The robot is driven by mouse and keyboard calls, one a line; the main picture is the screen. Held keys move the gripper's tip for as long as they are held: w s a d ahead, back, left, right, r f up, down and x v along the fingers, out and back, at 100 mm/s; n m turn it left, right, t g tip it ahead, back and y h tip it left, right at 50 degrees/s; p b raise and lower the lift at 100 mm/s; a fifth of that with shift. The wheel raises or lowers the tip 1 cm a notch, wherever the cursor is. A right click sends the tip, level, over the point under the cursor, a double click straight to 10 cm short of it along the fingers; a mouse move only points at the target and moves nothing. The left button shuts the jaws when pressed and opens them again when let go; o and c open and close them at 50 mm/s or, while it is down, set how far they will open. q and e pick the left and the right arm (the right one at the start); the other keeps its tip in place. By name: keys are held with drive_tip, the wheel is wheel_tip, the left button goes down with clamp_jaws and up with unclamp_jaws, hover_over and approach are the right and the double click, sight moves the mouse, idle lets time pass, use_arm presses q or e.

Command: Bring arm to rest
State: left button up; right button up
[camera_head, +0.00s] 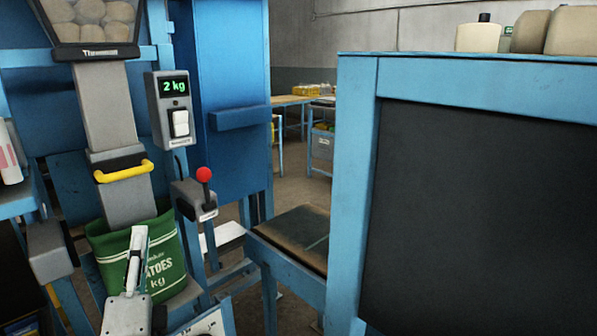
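My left gripper (138,240) is at the lower left, pointing up, in front of a green sack (168,262). I see it nearly edge-on, so I cannot tell whether it is open or shut, or whether it touches the sack. The sack stands upright around the lower end of a grey chute (106,105) and has white potato lettering, partly hidden by the gripper. A yellow handle (124,172) is on the chute above the sack. My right gripper is not in view.
A hopper of potatoes (95,12) tops the chute. Right of it are a display box (170,108) reading 2 kg and a red-knobbed lever (203,176). A low dark-topped stand (298,236) is mid-view. A large blue-framed dark panel (480,200) fills the right.

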use_arm(q)
drive_tip(key=s+d+f+n+g+h, duration=0.1)
drive_tip(key=d+f+n+g+h, duration=0.2)
drive_tip(key=f, duration=1.1)
drive_tip(key=s+d+f+n+g+h, duration=0.1)
drive_tip(key=d+f+g+h, duration=0.25)
drive_tip(key=f, duration=1.05)
drive_tip(key=s+d+f+n+g+h, duration=0.2)
drive_tip(key=s+f+n, duration=0.2)
drive_tip(key=s+f, duration=0.3)
drive_tip(key=s+d+f+n+g+h+p, duration=0.1)
drive_tip(key=s+d+f+n+g+h, duration=0.1)
drive_tip(key=s+f, duration=0.6)
wheel_tip(320, 180, down, 4)
drive_tip(key=shift+s+d+r+n, duration=0.1)
drive_tip(key=shift+s+d+n, duration=0.2)
drive_tip(key=shift+d+n, duration=0.45)
drive_tip(key=shift+a, duration=0.15)
